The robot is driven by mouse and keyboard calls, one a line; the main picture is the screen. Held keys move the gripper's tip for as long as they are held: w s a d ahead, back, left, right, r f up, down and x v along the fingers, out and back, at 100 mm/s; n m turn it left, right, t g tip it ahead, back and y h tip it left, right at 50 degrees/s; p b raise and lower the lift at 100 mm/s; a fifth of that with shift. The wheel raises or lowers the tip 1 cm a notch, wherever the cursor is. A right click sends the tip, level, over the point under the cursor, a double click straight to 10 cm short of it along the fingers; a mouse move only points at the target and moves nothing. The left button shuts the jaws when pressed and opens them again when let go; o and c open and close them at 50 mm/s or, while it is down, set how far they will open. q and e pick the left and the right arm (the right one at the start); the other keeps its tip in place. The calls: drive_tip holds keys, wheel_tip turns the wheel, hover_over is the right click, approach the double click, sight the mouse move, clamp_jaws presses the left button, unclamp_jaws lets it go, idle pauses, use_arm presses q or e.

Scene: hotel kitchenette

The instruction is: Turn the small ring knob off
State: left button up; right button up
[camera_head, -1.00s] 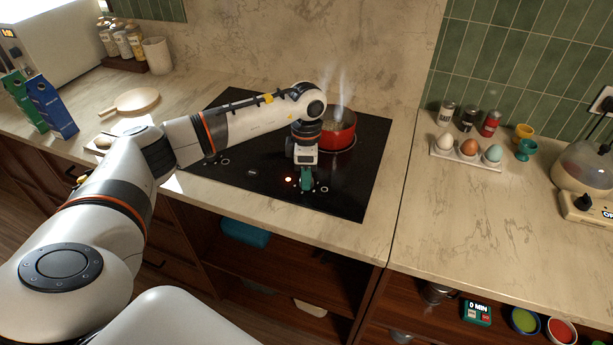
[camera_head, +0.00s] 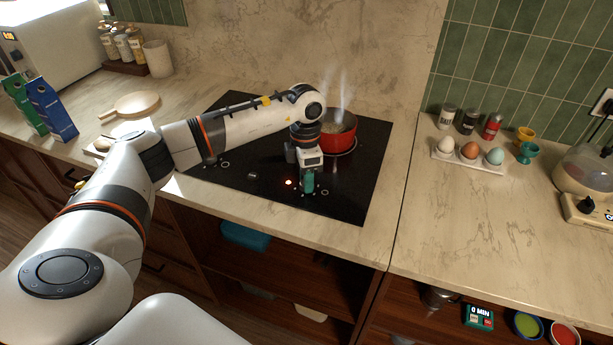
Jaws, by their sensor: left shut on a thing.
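The black cooktop (camera_head: 230,190) is set into the counter, with controls along its front edge. A red light (camera_head: 288,182) glows on it. My left gripper (camera_head: 308,188) points down at the front controls, just right of this light, with its green fingers close together. It is shut on the small ring knob, which the fingers hide. Another dark knob (camera_head: 252,175) shows to the left of the light. A red pot (camera_head: 340,137) steams on the burner behind my gripper. My right gripper is not in view.
An egg tray (camera_head: 447,160), shakers and egg cups stand on the right counter, near a cooker (camera_head: 585,175). The right counter's front is clear.

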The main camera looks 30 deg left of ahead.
use_arm(q)
drive_tip(key=o, duration=0.9)
drive_tip(key=shift+o, duration=0.2)
wheel_tip(320, 180, up, 12)
drive_tip(key=b, duration=0.2)
drive_tip(key=shift+w+a, duration=0.35)
drive_tip(key=shift+a, duration=0.05)
